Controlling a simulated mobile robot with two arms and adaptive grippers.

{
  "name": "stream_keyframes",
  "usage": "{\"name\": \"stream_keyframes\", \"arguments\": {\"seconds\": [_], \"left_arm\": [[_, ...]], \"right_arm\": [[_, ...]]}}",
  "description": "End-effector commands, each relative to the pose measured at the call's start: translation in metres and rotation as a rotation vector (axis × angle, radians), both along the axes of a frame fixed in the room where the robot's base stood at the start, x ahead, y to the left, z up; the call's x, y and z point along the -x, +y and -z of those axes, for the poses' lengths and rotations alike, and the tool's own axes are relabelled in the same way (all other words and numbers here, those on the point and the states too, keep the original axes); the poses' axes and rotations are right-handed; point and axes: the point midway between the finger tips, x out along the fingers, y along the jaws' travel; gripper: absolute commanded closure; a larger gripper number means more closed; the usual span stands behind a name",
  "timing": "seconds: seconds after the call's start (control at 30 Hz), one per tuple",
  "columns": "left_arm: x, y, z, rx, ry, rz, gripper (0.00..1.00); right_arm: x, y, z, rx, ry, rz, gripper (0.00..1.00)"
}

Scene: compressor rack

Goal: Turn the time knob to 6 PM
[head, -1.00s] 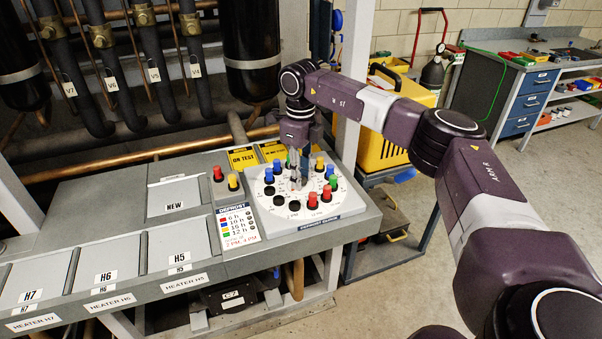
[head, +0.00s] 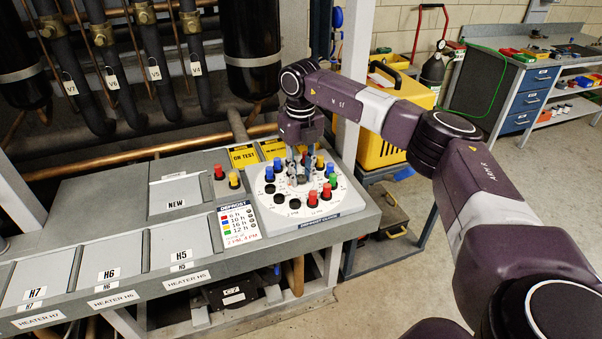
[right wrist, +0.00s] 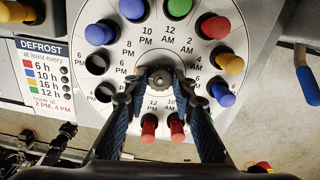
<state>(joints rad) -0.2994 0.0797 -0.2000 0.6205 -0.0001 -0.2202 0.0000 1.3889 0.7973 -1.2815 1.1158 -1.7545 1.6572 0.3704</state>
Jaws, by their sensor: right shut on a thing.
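The time knob (right wrist: 160,80) is a small dark round knob at the middle of the white clock dial (right wrist: 147,50) in the right wrist view. My right gripper (right wrist: 158,88) is shut on it, one finger on each side. The dial has hour labels, including 6 PM at its left in this view. The knob's pointing direction is unclear. In the head view the right gripper (head: 297,178) stands over the dial (head: 310,218) and hides the knob. My left gripper is not in view.
Coloured pegs ring the dial, among them a green peg (right wrist: 178,7), a yellow peg (right wrist: 231,64) and a red peg (right wrist: 150,128), close to the fingers. Some sockets are empty. A DEFROST card (head: 238,222) lies left of the dial. A yellow case (head: 380,140) stands behind.

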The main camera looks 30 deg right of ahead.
Motion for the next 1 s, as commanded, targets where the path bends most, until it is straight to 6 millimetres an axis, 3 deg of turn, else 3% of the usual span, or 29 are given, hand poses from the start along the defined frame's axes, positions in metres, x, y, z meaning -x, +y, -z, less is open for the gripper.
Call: {"name": "stream_keyframes", "arguments": {"seconds": [0.33,0.37,0.5,0.83,1.0], "left_arm": [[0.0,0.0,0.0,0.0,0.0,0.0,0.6],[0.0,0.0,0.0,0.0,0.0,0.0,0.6],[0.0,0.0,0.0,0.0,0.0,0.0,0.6],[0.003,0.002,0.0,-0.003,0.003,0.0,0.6],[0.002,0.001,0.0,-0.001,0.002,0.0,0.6]], "right_arm": [[-0.002,0.0,-0.002,0.0,-0.008,0.003,1.0],[-0.002,0.0,-0.002,0.0,-0.008,0.003,0.74],[-0.001,0.0,-0.002,0.0,-0.005,0.002,0.59],[-0.001,0.0,-0.003,0.0,-0.003,0.002,0.58],[-0.002,0.0,-0.025,-0.001,-0.007,0.001,0.58]]}}
